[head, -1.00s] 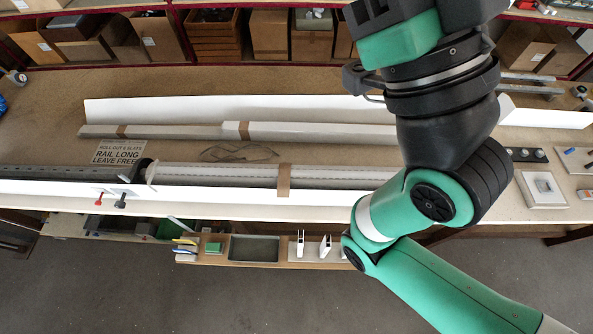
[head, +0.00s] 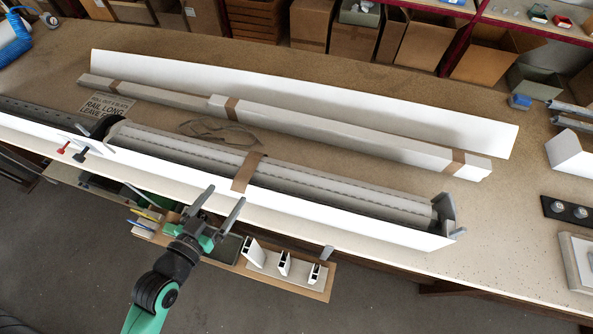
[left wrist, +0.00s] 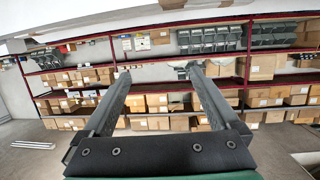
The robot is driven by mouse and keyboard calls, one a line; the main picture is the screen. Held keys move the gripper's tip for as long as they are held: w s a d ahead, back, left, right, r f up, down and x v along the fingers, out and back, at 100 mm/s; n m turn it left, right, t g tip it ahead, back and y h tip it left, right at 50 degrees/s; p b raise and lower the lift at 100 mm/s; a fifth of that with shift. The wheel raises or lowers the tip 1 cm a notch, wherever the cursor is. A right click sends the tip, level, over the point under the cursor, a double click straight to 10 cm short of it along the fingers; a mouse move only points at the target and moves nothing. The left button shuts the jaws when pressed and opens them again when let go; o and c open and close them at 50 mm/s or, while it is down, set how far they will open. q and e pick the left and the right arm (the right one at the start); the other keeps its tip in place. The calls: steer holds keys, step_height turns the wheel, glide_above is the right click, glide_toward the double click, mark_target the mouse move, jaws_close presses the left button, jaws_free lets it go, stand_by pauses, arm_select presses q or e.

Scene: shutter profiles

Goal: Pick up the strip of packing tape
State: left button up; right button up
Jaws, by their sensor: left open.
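A brown strip of packing tape (head: 247,172) lies across the long grey slatted shutter profile (head: 330,192) in the head view, its near end close to the white front rail. My left gripper (head: 225,197) is at the front edge of the bench, just left of and nearer than the strip. Its two fingers are spread, and nothing shows between them. In the left wrist view the open fingers (left wrist: 158,72) point towards distant shelves, and the strip is not visible there. My right gripper is not in view.
A long wrapped package (head: 330,130) with other brown tape bands lies behind the shutter, before a white panel (head: 300,95). A sign (head: 106,104) lies at the left. A narrow tray (head: 225,246) with small parts is below the bench's front edge.

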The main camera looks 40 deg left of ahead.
arm_select(q)
steer(key=g+b, duration=0.2)
glide_toward(238, 188)
steer(key=s+d, duration=0.2)
steer(key=s, duration=0.1)
steer(key=shift+n, duration=0.5)
steer(key=x, duration=0.7)
steer(key=r+x, duration=0.1)
steer(key=x, duration=0.3)
steer(key=shift+w+a, duration=0.35)
steer(key=shift+a, duration=0.05)
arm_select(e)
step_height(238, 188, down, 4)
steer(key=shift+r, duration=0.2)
arm_select(q)
steer(key=shift+c, duration=0.2)
steer(key=c, duration=1.4)
steer(key=shift+o, duration=0.2)
